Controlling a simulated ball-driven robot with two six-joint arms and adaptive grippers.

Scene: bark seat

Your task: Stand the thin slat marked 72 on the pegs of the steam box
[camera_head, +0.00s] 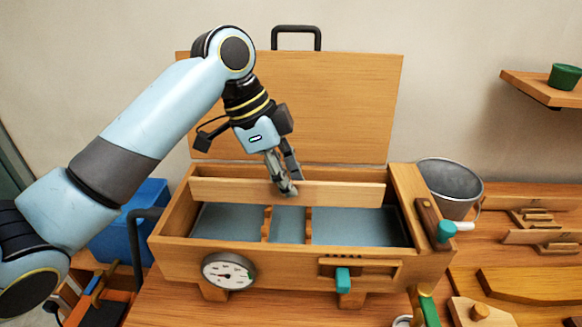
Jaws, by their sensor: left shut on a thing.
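The steam box (175,232) is a wooden box with its lid (345,100) raised at the back. Its bluish floor shows, with two short wooden pegs (308,225) rising from the front part of the floor. My left gripper (287,188) is shut on a long thin wooden slat (345,193). The slat lies level along the box's length, on its edge, within the opening. I cannot tell whether it touches any pegs below. No number can be read on it. My right gripper is not in view.
A round gauge (229,271) and a teal latch (343,280) are on the box's front. A teal-ended valve (446,231) juts from its right end near a metal bucket (449,186). Other wooden pieces (530,285) lie on the bench at right. A blue bin (125,230) is at left.

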